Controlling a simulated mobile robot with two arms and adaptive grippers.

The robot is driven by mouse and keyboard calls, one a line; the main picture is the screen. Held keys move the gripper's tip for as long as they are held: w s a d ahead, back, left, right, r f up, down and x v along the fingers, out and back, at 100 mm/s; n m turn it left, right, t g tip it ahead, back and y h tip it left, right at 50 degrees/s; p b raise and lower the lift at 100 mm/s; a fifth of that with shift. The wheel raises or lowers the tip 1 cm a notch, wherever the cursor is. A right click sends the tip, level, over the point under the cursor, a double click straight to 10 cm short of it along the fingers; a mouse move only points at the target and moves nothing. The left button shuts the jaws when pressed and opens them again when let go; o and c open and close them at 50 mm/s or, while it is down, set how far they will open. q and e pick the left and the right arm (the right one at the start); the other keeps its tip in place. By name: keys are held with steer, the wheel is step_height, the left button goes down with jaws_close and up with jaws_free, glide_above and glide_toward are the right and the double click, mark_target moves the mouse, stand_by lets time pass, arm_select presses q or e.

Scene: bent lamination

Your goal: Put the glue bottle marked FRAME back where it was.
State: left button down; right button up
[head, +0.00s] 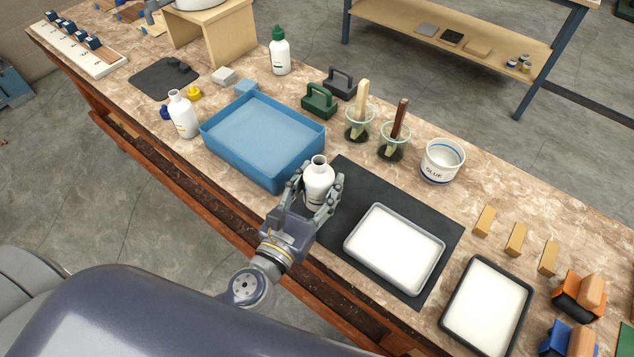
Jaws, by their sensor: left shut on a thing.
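My left gripper (322,208) is shut on an uncapped white bottle (319,174), its fingers on either side of the body. The bottle is upright, at the left end of the black mat (338,228), just right of the blue tub. I cannot tell whether it touches the mat. No FRAME mark is readable on it. A second uncapped white bottle (183,116) stands left of the tub, beside a yellow cap (194,93) and a blue cap (165,112). A third white bottle with a green cap (279,52) stands behind the tub. My right gripper is not in view.
The blue tub (262,163) stands close left of my gripper. A white-filled tray (395,248) lies on the mat. Two brush cups (359,129) (394,150) and a GLUE pot (441,163) stand behind. Bare bench shows around the green-capped bottle.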

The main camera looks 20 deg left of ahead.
mark_target(317, 189)
arm_select(q)
steer(key=shift+w+a+r, duration=0.1)
steer(key=shift+w+a, duration=0.1)
steer(key=shift+w, duration=0.25)
steer(key=f+b, duration=0.1)
steer(key=f, duration=0.2)
steer(key=shift+w+a+f+b, duration=0.1)
steer(key=shift+w+a+b, duration=0.1)
steer(key=shift+b, duration=0.15)
steer(key=shift+f, duration=0.3)
steer(key=shift+f+b, duration=0.2)
steer(key=shift+b, duration=0.15)
steer(key=c, duration=0.8)
jaws_free()
steer(key=shift+o, duration=0.2)
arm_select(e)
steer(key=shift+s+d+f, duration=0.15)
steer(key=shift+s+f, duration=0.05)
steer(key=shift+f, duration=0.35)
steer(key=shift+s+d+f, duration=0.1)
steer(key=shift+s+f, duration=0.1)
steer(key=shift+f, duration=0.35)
arm_select(q)
steer(key=shift+d+r+p, duration=0.1)
steer(key=shift+r+p, duration=0.1)
steer(key=shift+p, duration=0.1)
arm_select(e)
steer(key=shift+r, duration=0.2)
